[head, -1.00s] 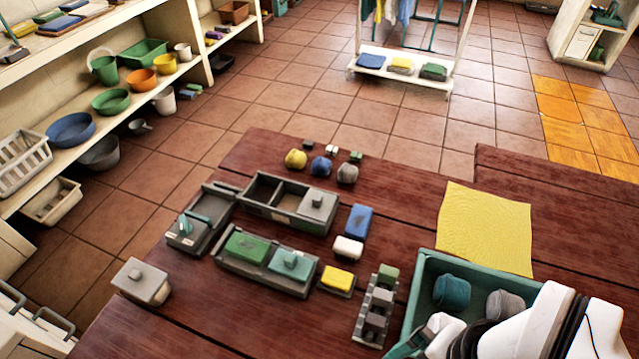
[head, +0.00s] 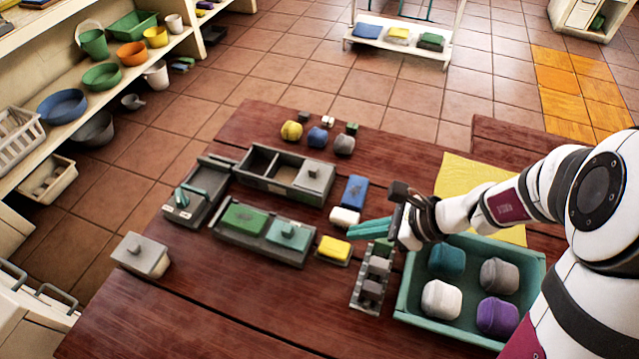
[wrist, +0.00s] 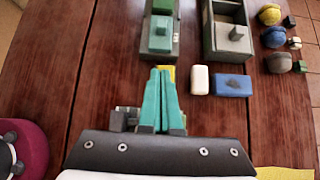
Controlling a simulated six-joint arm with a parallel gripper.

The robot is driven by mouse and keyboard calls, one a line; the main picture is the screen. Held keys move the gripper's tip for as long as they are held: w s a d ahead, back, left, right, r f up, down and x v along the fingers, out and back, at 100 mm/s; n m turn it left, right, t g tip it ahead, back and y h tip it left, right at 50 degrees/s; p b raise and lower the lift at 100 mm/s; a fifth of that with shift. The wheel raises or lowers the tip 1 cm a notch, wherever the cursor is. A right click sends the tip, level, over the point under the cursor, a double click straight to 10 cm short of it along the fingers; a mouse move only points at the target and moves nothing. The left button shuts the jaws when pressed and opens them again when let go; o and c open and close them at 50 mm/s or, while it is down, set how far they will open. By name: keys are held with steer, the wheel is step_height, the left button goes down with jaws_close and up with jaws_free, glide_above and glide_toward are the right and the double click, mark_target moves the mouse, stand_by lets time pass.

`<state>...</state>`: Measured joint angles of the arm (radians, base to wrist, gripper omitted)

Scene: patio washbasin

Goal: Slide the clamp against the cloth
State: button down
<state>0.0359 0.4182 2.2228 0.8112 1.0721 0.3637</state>
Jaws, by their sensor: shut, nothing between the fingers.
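A long grey tray (head: 258,250) lies mid-table. In it are a flat green piece (head: 243,217), which looks like the cloth, and a teal block with a knob (head: 289,232), which looks like the clamp. The teal block sits to the right of the green piece; I cannot tell whether they touch. The wrist view shows the teal block (wrist: 160,37) just beyond my fingertips and part of the green piece (wrist: 164,6) behind it. My gripper (head: 352,231) is shut and empty, to the right of the tray, apart from the block. It also shows in the wrist view (wrist: 160,71).
A yellow block (head: 333,248), a white block (head: 345,216) and a blue block (head: 354,190) are near my fingers. A grey rack (head: 365,300) stands below my gripper. A teal bin (head: 410,300) holds several rounded items. A yellow sheet (head: 460,175) lies behind my arm.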

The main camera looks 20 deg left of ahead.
mark_target(286, 228)
steer(key=x, duration=1)
steer(key=shift+s+a+f, duration=0.1)
steer(key=shift+a, duration=1.9)
steer(key=shift+a, duration=1.55)
